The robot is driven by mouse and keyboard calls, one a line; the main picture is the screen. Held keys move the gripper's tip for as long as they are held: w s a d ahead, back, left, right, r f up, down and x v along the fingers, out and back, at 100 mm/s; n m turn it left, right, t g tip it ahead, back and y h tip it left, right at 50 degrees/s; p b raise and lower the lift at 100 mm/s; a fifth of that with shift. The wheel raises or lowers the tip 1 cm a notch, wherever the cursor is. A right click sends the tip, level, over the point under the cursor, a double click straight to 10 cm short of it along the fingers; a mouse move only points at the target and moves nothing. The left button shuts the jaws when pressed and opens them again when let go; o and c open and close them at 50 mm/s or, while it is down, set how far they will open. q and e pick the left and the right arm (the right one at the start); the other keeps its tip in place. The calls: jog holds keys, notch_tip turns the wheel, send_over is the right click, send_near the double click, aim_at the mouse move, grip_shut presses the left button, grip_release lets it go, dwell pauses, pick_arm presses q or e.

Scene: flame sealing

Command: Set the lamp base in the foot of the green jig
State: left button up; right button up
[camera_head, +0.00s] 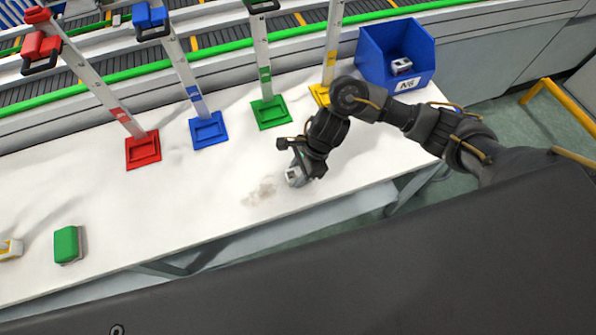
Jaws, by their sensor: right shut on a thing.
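The green jig is an upright post with a flat green foot (272,112) on the white table, between the blue and yellow jigs. My right gripper (294,166) is in front of the green foot, a little to its right. It is shut on the lamp base (296,177), a small grey-white piece mostly hidden by the fingers. The lamp base is apart from the green foot; whether it touches the table I cannot tell. My left gripper is not in view.
A red jig foot (143,150), a blue jig foot (208,130) and a yellow jig foot (320,95) stand in the same row. A blue bin (372,62) at the back right holds a similar piece (401,66). A brownish smudge (260,193) marks the table.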

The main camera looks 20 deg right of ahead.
jog(key=o, duration=1)
jog(key=shift+r+p, duration=0.25)
jog(key=shift+p, duration=0.2)
jog(key=v, duration=1.1)
jog(key=shift+d+r+b, duration=0.25)
jog(key=shift+r+b, duration=0.05)
jog(key=shift+b, duration=0.1)
